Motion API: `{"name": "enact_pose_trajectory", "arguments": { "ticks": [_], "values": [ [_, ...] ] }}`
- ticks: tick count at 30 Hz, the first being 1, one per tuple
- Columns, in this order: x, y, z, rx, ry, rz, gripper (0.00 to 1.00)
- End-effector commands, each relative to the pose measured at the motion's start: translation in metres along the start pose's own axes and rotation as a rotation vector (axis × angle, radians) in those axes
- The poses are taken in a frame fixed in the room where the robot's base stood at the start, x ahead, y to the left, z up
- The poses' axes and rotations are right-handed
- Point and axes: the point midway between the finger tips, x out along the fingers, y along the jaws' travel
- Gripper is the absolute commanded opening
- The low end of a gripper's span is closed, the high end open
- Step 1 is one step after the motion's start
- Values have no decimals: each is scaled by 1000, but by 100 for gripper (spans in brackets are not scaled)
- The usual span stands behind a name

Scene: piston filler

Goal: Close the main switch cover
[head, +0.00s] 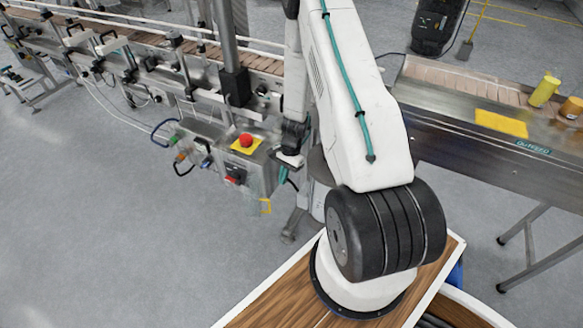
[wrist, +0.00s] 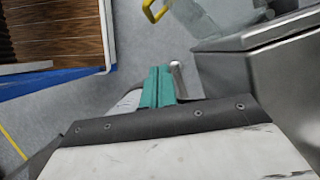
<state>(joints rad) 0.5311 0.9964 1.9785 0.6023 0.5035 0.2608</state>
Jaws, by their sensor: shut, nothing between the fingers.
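The main switch (head: 235,175), a red and black knob, sits on the grey control box below the red emergency stop. The clear main switch cover (wrist: 205,20) shows at the top of the wrist view, beside the metal box, with a yellow handle (wrist: 155,10). In the head view the yellow handle (head: 265,207) is low at the box's right corner, and the cover appears to stand open. My gripper (head: 284,176) is just right of the box. Its teal fingers (wrist: 158,70) are together and empty, apart from the handle. The cover's hinge is hard to make out.
The metal box wall (wrist: 260,80) is close on the right in the wrist view. The conveyor line (head: 110,40) runs behind the control box. Another conveyor (head: 480,150) with a yellow plate stands at right. Grey floor (head: 120,240) is clear at left.

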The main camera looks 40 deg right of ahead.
Motion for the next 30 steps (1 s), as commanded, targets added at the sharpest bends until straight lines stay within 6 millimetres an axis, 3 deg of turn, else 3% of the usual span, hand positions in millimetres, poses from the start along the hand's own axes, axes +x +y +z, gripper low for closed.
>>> {"name": "enact_pose_trajectory", "arguments": {
  "ticks": [3,8,16,27,28,30],
  "values": [
    [29,1,1,1,-3,4,0],
    [60,2,-2,4,-1,2,0],
    [70,1,30,2,1,-1,0],
    [72,1,34,4,1,-3,0],
    [51,13,-19,21,8,-16,0],
    [64,6,14,8,1,-5,0]
  ]
}}
